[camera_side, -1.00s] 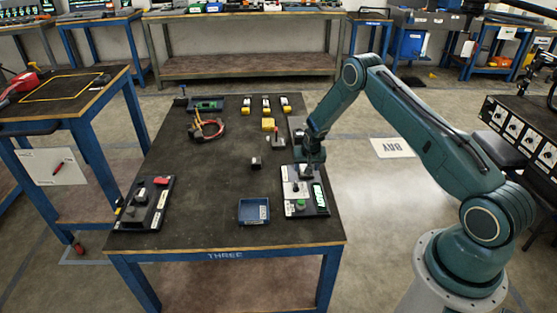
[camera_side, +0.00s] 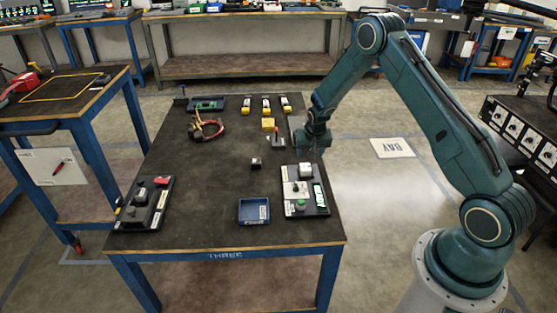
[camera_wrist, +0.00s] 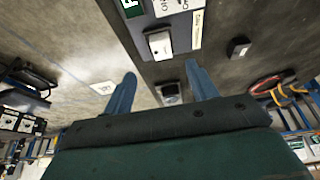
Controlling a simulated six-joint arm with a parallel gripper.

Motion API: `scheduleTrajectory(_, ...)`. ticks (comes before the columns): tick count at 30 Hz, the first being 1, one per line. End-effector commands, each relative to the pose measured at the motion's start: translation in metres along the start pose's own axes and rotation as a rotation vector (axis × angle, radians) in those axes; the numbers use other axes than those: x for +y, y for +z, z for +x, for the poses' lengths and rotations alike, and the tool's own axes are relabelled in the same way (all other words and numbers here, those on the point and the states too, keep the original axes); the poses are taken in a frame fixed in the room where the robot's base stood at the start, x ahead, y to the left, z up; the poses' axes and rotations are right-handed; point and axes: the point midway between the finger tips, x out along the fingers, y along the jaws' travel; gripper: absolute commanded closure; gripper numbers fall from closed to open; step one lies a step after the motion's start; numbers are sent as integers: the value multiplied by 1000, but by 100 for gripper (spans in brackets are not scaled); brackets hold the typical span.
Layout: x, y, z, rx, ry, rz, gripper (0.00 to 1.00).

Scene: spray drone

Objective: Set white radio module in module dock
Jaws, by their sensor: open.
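The white radio module (camera_side: 306,170) sits at the far end of the dark panel on the right side of the table. In the wrist view the module (camera_wrist: 159,44) is a pale block in a dark bay beside a label. This bay looks like the module dock (camera_wrist: 147,54); I cannot tell whether the module is fully seated. My gripper (camera_side: 313,150) is above and slightly beyond the module, apart from it. In the wrist view my gripper (camera_wrist: 161,69) has its two blue fingers spread, with nothing between them.
A small dark block (camera_side: 256,163) stands left of the panel, and a blue tray (camera_side: 254,211) lies nearer the front. A red-button panel (camera_side: 148,203) is at the left. Cables (camera_side: 207,127) and yellow-and-white items (camera_side: 266,105) lie at the back.

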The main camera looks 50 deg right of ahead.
Motion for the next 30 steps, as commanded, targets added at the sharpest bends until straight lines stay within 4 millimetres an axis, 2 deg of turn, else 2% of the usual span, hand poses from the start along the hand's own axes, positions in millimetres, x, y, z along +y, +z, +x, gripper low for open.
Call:
scheduleTrajectory(15,0,0,0,0,0,0,42)
scheduleTrajectory(20,-2,-2,-8,2,-5,-5,42)
scheduleTrajectory(23,-6,-4,-21,3,-11,-16,42)
scheduleTrajectory(26,-11,-7,-42,7,-23,-35,42)
scheduleTrajectory(30,-20,-8,-83,10,-43,-69,42)
